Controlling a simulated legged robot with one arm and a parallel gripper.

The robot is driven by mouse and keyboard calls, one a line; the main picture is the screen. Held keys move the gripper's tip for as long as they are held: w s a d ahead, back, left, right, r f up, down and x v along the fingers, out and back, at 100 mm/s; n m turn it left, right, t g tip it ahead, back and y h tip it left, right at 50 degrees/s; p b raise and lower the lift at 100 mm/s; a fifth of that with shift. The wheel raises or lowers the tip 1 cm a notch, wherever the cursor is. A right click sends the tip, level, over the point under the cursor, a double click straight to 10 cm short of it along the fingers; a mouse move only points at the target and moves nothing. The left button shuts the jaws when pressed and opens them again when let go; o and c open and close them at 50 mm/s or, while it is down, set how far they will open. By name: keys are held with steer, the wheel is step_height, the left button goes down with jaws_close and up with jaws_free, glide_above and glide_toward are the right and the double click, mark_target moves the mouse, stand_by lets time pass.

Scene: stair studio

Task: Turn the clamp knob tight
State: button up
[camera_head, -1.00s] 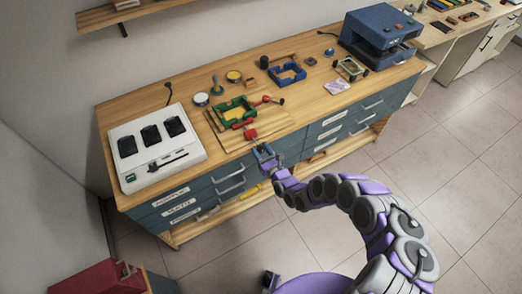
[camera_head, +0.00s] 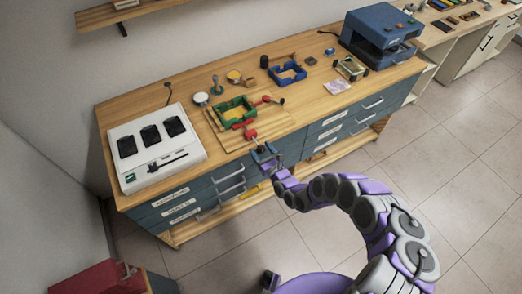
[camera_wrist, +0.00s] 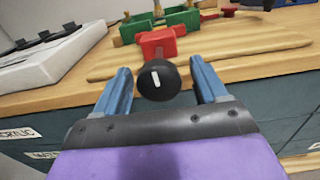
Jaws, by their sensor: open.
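The clamp knob (camera_wrist: 158,80) is black and round with a white mark that stands nearly upright. It sits on the near end of a red clamp (camera_wrist: 157,42), which also shows in the head view (camera_head: 250,134). The clamp is at the front of a green frame (camera_head: 236,108) on a wooden board (camera_head: 226,141). My gripper (camera_wrist: 160,82) is open, with one blue finger on each side of the knob and gaps between. In the head view my gripper (camera_head: 265,156) is at the bench's front edge and hides most of the knob.
A white device with black pads (camera_head: 154,148) stands on the left of the bench. A blue frame (camera_head: 287,74) and blue machine (camera_head: 378,35) are farther right. Drawers lie below the bench edge.

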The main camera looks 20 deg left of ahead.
steer(key=v, duration=1.7)
steer(key=shift+s, duration=0.2)
